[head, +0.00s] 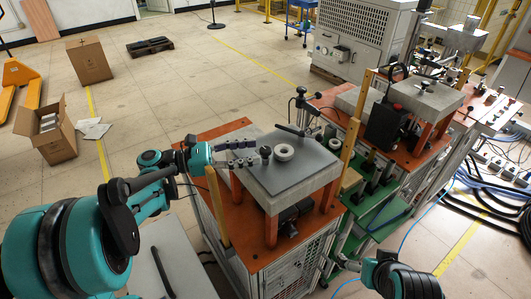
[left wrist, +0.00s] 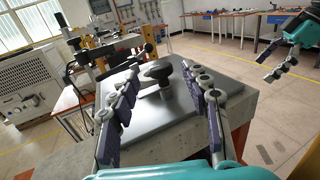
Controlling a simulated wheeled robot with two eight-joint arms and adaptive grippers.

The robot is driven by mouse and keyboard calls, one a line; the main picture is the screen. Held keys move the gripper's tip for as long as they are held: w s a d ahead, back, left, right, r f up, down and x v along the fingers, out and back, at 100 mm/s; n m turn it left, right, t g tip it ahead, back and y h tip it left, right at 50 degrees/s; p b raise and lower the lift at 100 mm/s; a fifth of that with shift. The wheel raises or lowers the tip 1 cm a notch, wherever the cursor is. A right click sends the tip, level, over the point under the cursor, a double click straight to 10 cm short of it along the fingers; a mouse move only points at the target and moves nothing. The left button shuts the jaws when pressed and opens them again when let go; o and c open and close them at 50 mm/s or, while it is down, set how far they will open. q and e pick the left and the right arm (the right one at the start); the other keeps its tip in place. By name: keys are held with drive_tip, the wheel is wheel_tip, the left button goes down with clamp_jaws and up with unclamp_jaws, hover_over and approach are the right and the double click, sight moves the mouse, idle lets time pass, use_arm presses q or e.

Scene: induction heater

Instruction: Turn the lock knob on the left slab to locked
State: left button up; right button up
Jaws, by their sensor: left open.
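The left slab (head: 315,163) is a grey plate raised on orange legs above an orange bench top. My left gripper (head: 256,152) reaches over the slab's left edge from the left, open, fingers spread on either side of the knob. In the left wrist view, the black knob (left wrist: 157,72) stands between and a little beyond the fingertips; I cannot tell whether they touch it. My right gripper (left wrist: 270,64) appears open and empty, away from the slab.
A black lever (head: 290,130) stands at the slab's back edge, near a dark clamp post (head: 302,102). Yellow posts (head: 350,140) rise by the bench corners. A second grey slab (head: 425,97) is on the bench at the right. The floor behind is mostly open.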

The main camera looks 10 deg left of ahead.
sight(266, 149)
use_arm(q)
drive_tip(key=b+x, duration=0.1)
drive_tip(key=x, duration=0.4)
clamp_jaws()
